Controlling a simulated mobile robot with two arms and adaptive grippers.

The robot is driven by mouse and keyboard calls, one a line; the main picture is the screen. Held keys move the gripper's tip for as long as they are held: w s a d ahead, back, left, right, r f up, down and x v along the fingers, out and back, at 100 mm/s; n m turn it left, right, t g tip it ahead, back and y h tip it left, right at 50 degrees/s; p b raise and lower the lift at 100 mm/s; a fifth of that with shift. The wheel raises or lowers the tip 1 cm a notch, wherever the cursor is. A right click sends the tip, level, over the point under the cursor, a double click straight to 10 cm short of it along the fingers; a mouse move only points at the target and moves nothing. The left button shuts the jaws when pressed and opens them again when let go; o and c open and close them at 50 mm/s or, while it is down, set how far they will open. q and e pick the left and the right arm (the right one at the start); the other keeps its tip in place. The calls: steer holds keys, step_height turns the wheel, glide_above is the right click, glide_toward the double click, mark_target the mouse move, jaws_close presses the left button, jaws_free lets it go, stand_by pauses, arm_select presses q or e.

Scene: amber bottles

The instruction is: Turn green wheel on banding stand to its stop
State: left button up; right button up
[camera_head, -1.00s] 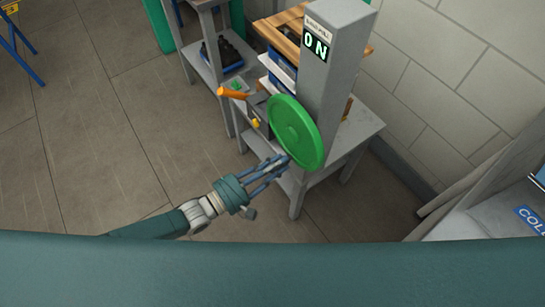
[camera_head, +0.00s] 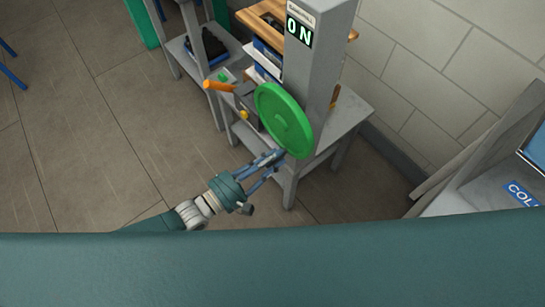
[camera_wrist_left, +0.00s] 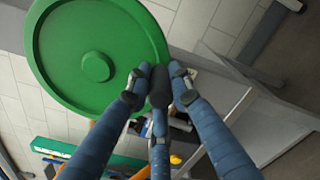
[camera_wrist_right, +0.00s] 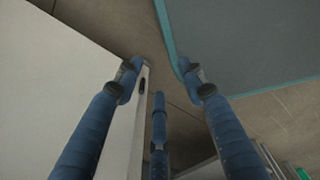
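The green wheel (camera_head: 284,120) is mounted on the side of the grey banding stand's column (camera_head: 317,75), below an "ON" sign (camera_head: 300,32). It fills the upper left of the left wrist view (camera_wrist_left: 97,66) as a round disc with a raised hub. My left gripper (camera_head: 277,156) is at the wheel's lower rim. In the left wrist view its fingers (camera_wrist_left: 159,84) are drawn in around a dark peg-like handle (camera_wrist_left: 160,88) by the rim; the thumb partly hides the contact. My right gripper (camera_wrist_right: 160,80) is open and empty, away from the stand.
An orange lever (camera_head: 219,86) and a yellow knob (camera_head: 244,114) sit left of the wheel. The stand's grey table (camera_head: 345,118) is beneath. A shelf with a dark bin (camera_head: 207,48) stands behind left. A blue-labelled grey unit (camera_head: 480,195) is at right.

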arm_select(q)
steer(key=o, duration=0.3)
steer(key=shift+d+r, duration=0.1)
steer(key=shift+o, duration=0.2)
steer(key=shift+a, duration=0.2)
steer(key=v, duration=1.1)
steer(key=shift+s+a, duration=0.25)
steer(key=shift+s, duration=0.05)
